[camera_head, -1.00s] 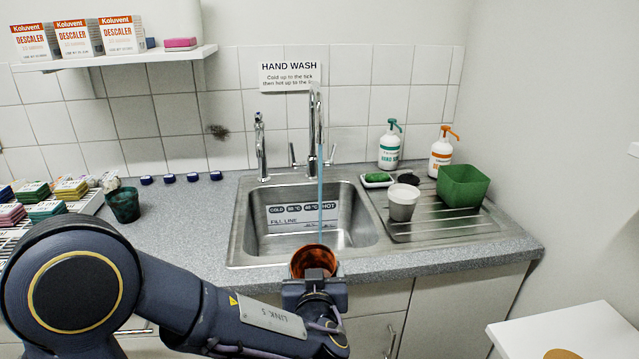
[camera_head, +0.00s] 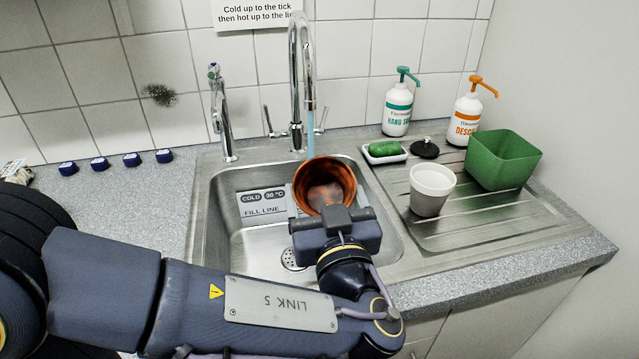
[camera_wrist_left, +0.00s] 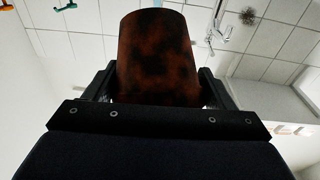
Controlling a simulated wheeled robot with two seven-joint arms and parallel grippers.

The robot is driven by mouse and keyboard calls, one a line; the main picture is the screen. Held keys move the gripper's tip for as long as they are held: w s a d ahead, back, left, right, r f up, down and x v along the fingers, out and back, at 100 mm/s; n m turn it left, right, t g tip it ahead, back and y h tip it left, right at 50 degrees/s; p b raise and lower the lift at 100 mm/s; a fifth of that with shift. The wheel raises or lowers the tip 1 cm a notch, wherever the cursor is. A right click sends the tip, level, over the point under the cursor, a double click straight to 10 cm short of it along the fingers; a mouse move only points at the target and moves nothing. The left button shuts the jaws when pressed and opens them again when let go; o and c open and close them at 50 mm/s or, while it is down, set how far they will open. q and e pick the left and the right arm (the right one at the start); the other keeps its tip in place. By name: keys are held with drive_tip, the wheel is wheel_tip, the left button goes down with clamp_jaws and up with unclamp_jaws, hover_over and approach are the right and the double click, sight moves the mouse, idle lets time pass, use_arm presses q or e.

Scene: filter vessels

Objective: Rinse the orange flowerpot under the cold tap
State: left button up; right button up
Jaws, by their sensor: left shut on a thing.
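The orange flowerpot (camera_head: 340,178), stained with dark blotches, is over the sink basin (camera_head: 222,235) in the head view, its mouth facing up towards the camera. My left gripper (camera_head: 336,222) is shut on its near side; the wrist view shows the pot (camera_wrist_left: 157,55) between the two fingers (camera_wrist_left: 155,92). The tall tap (camera_head: 296,75) runs a thin bluish water stream (camera_head: 310,132). The stream meets the pot's far rim in the picture; I cannot tell whether it falls inside or behind. My right gripper is out of view.
A shorter tap (camera_head: 221,115) stands to the left. On the right, the drainer (camera_head: 450,235) holds a white-grey cup (camera_head: 431,192) and a green tub (camera_head: 500,162). Two pump bottles (camera_head: 397,107) and a green sponge (camera_head: 383,148) in a dish are behind. A fill-line sign (camera_head: 263,203) is in the basin.

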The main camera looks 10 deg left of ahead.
sight(319, 179)
use_arm(q)
drive_tip(key=shift+w+a+p, duration=0.2)
drive_tip(key=shift+w+p, duration=0.3)
drive_tip(key=shift+w, duration=0.2)
drive_tip(key=w+p, duration=0.1)
drive_tip(key=w, duration=0.1)
drive_tip(key=w+a+f+p, duration=0.1)
drive_tip(key=w, duration=0.2)
drive_tip(key=w+a+p, duration=0.1)
drive_tip(key=w+p, duration=0.1)
drive_tip(key=shift+w+a+f, duration=0.25)
drive_tip(key=shift+w+f, duration=0.1)
drive_tip(key=shift+w, duration=0.05)
drive_tip(key=shift+w+a+f+b, duration=0.2)
drive_tip(key=shift+w+b, duration=0.5)
drive_tip(key=shift+w+a+f+b, duration=0.15)
drive_tip(key=shift+w+a+b, duration=0.1)
drive_tip(key=shift+w+b, duration=0.45)
drive_tip(key=shift+w+a+f+b, duration=0.2)
drive_tip(key=shift+w+b, duration=0.45)
drive_tip(key=shift+b, duration=0.1)
drive_tip(key=shift+w+d+b, duration=0.15)
drive_tip(key=shift+d+b, duration=0.4)
drive_tip(key=shift+b, duration=0.35)
